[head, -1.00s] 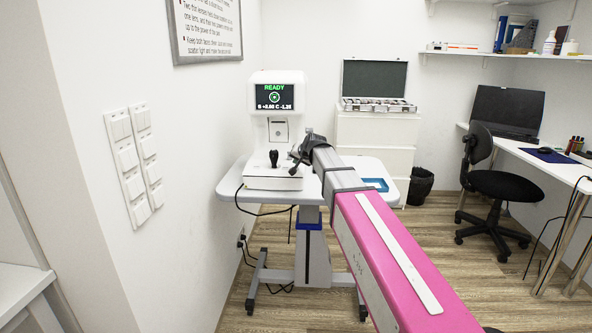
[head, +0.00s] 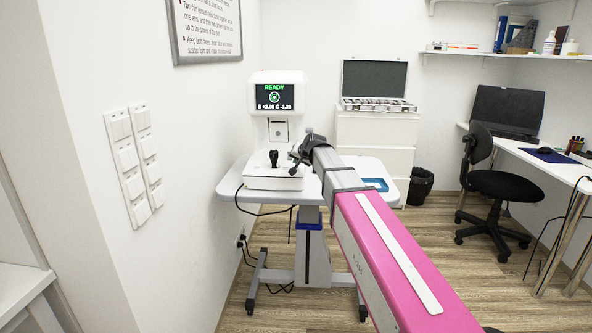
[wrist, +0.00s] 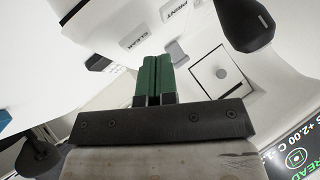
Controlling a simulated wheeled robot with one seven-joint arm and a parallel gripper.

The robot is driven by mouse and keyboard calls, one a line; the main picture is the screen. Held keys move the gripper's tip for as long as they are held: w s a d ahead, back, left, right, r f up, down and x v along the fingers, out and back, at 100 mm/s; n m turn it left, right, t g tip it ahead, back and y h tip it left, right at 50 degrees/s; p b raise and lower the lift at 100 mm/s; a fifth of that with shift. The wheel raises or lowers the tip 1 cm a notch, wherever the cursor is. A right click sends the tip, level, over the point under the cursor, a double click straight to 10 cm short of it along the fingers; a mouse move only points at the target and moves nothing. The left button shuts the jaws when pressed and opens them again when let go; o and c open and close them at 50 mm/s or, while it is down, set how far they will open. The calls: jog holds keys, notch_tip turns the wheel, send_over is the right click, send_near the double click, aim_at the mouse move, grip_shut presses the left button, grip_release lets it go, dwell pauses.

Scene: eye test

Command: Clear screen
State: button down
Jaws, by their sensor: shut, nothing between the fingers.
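The eye-test machine (head: 276,178) stands on a white wheeled table. Its lit screen (head: 275,97) shows green "READY", a round target and a line of numbers. The wrist view shows part of the screen (wrist: 299,152) at the lower right. My gripper (wrist: 157,58) has green fingers, shut and empty, over the machine's base. The white button marked CLEAR (wrist: 133,42) is just beyond and left of the fingertips, and the one marked PRINT (wrist: 173,10) is farther up. I cannot tell how far the tips are above the surface. The head view shows the gripper (head: 294,170) at the base's right side.
The black joystick (wrist: 247,22) stands upright on the base, right of the fingers in the wrist view. A blue tray (head: 376,184) lies on the table's right. A lens case (head: 378,104) sits on drawers behind. A black chair (head: 497,186) stands at right. Floor between is clear.

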jog(key=shift+f, duration=0.1)
dwell(0.3)
jog(key=shift+f, duration=0.35)
jog(key=shift+w+f, duration=0.1)
jog(key=shift+f, duration=0.2)
dwell(0.9)
jog(key=shift+r, duration=0.75)
jog(key=shift+r, duration=0.1)
jog(key=shift+s+r, duration=0.25)
jog(key=shift+r, duration=0.95)
jog(key=shift+s+r, duration=0.2)
jog(key=shift+r, duration=1)
jog(key=shift+s, duration=0.1)
